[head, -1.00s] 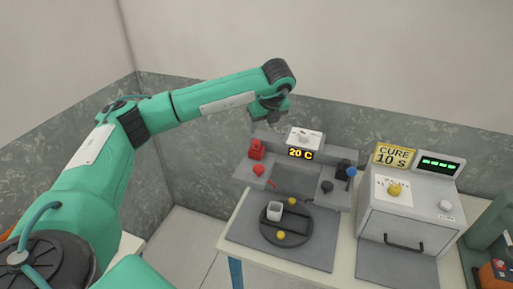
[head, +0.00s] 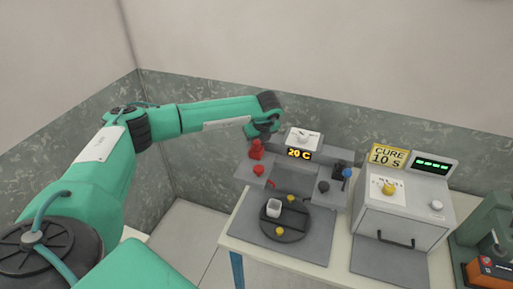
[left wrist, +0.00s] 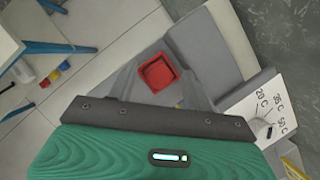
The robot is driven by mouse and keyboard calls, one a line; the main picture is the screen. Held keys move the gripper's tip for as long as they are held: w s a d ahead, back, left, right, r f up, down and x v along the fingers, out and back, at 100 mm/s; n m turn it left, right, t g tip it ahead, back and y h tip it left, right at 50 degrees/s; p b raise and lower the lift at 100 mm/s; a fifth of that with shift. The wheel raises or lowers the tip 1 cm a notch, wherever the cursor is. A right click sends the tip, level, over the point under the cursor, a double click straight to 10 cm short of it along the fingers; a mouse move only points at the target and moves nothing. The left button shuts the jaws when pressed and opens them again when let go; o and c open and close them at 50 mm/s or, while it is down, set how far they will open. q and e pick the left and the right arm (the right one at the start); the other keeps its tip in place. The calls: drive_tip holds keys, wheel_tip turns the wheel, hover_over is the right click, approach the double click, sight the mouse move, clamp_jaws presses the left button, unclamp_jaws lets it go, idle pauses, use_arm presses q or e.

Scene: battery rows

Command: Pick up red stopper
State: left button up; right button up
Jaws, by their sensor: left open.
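A red stopper-like piece (head: 256,150) stands on the left ledge of the grey station with the 20 C display. In the left wrist view a square red top with a sunken middle (left wrist: 158,73) shows between my fingers. My left gripper (head: 258,136) is open just above it, pointing down. In the left wrist view the two fingers (left wrist: 160,88) lie on either side of the red piece, with no clear contact. My right gripper is not in view.
A dark round plate (head: 287,232) bears a white cup (head: 273,208) and yellow pieces. Dark and blue pieces (head: 341,172) stand on the station's right ledge. A grey box labelled CURE 10 S (head: 402,210) is on the right. Dark green equipment stands at the far right.

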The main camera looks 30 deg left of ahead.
use_arm(q)
drive_tip(key=shift+c, duration=0.4)
clamp_jaws()
drive_tip(key=shift+r, duration=0.1)
